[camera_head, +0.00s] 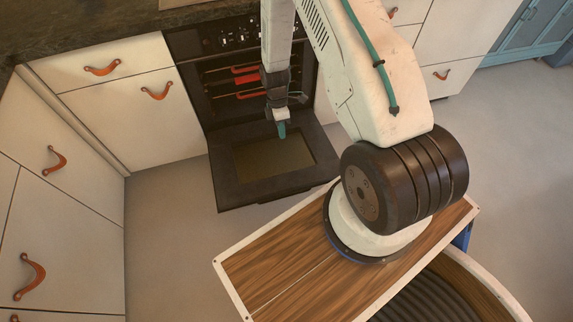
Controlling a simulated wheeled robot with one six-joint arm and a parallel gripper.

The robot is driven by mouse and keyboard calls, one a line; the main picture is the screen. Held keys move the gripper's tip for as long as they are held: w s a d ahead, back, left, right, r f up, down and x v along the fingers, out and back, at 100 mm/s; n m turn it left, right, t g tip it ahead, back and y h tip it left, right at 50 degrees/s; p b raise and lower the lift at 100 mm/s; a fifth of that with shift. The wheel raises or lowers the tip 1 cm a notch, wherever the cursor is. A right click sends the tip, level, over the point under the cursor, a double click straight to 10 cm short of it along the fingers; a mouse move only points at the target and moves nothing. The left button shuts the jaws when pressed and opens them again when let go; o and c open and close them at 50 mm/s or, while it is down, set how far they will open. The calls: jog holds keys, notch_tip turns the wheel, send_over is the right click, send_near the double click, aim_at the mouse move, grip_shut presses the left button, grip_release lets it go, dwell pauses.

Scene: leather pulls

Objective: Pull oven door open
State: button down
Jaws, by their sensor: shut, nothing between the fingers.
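The black oven (207,100) stands between white cabinets at the back. Its door (222,180) is folded down, lying about level in front of the oven, with its glass pane facing up. The oven cavity is exposed and shows racks with red parts (246,80). My gripper (282,130) hangs pointing down over the back part of the open door, with teal fingertips shut and empty. I cannot tell whether the fingertips touch the door. The door's right end is partly hidden behind my arm and base.
White cabinets with orange leather pulls (156,91) stand left of the oven, and more line the right. A dark countertop (75,32) runs above the left ones. Grey floor (165,235) is clear left of the door. Blue cabinets (525,35) stand far right.

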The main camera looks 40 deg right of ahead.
jog(key=x, duration=1.6)
jog(key=shift+s+d, duration=0.1)
jog(key=shift+s, duration=0.05)
